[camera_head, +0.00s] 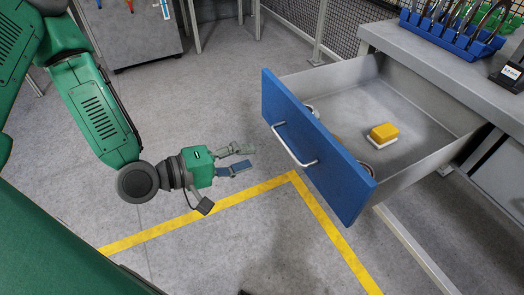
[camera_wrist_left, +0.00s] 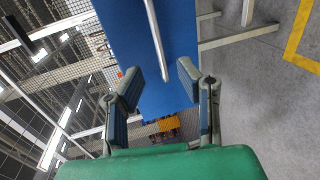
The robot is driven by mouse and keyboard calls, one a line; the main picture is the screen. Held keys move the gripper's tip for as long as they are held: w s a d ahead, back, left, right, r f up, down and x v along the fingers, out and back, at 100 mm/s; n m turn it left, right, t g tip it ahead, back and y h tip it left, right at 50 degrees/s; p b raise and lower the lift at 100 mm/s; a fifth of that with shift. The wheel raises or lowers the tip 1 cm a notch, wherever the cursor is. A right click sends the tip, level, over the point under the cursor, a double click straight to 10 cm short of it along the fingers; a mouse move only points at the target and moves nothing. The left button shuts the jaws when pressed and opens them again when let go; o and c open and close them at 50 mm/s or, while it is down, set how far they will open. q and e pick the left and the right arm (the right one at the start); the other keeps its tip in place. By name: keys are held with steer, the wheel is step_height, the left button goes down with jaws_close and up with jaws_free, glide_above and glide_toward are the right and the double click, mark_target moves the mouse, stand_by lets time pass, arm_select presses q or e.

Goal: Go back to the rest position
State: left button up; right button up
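My left gripper (camera_head: 240,160) is in front of the blue drawer front, over the floor, apart from the drawer handle. Its two fingers are spread with nothing between them; the left wrist view also shows the fingers (camera_wrist_left: 160,90) apart. The drawer (camera_head: 318,150) is pulled open from the grey workbench; its blue front shows in the left wrist view too (camera_wrist_left: 165,50). The metal handle (camera_head: 294,147) is free. A yellow and white block (camera_head: 383,134) lies in the drawer. Other items there are partly hidden behind the front. My right gripper is not in view.
The workbench top (camera_head: 400,45) carries a blue rack (camera_head: 450,35) with dark curved parts and a small black box (camera_head: 510,72). A grey cabinet (camera_head: 135,30) stands at the back left. Mesh fencing is behind. Yellow tape (camera_head: 225,205) marks the otherwise clear floor.

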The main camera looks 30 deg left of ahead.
arm_select(q)
steer(key=shift+s+a+r, duration=0.1)
steer(key=shift+s+a, duration=0.1)
steer(key=shift+s, duration=0.15)
stand_by(0.3)
steer(key=s+f+m+g+y, duration=0.2)
steer(key=s+f+m+g, duration=0.15)
steer(key=f, duration=0.35)
steer(key=s+f+m+g+y, duration=0.25)
steer(key=s+f+g, duration=0.2)
steer(key=f, duration=0.35)
steer(key=s+a+f+m+g+y, duration=0.4)
steer(key=s+a+m, duration=0.1)
steer(key=s, duration=0.3)
steer(key=shift+s+f+y, duration=0.3)
steer(key=shift+s+y, duration=0.05)
steer(key=shift+s, duration=0.05)
steer(key=shift+w, duration=0.15)
stand_by(0.4)
